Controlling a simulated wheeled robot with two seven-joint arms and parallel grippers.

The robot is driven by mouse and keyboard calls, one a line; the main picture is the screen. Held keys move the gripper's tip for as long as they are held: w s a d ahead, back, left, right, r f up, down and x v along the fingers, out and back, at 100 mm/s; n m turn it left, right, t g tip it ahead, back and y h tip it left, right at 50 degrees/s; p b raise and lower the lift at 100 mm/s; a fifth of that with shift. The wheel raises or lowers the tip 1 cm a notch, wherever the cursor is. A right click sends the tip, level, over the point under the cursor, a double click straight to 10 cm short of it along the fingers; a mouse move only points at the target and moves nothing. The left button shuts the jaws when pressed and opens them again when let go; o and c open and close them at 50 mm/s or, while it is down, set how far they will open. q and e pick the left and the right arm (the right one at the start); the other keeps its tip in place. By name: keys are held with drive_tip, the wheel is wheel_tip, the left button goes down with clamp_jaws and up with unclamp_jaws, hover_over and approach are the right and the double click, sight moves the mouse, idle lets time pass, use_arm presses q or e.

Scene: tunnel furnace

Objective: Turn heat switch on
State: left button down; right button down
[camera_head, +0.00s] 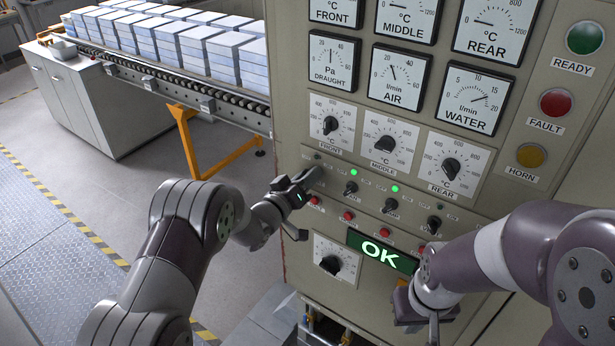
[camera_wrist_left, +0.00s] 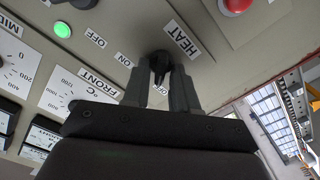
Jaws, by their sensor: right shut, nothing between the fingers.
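The heat switch (camera_wrist_left: 160,62) is a small black knob under the HEAT label (camera_wrist_left: 182,41) in the left wrist view, with ON and OFF printed near it. My left gripper (camera_wrist_left: 160,82) has a finger on each side of this knob, and the tips appear closed on it. In the head view my left gripper (camera_head: 309,180) reaches the left end of the switch row and hides the switch. Which way the knob points is hard to tell. My right gripper (camera_head: 424,315) is shut and empty, low in front of the panel at right.
The panel carries other switches (camera_head: 351,188), two lit green lamps (camera_head: 394,188), red buttons (camera_head: 348,216), dials (camera_head: 384,146) and a green OK display (camera_head: 382,251). A roller conveyor (camera_head: 180,80) with stacked blocks stands at left. The floor at left is clear.

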use_arm(q)
drive_tip(key=shift+s+d+m+b, duration=0.1)
drive_tip(key=shift+d+m+b, duration=0.05)
drive_tip(key=shift+m+b, duration=4.1)
drive_tip(key=shift+s+d+m+b, duration=0.1)
drive_tip(key=shift+m+b, duration=2.65)
drive_tip(key=shift+b, duration=3)
drive_tip(key=c, duration=1.2)
unclamp_jaws()
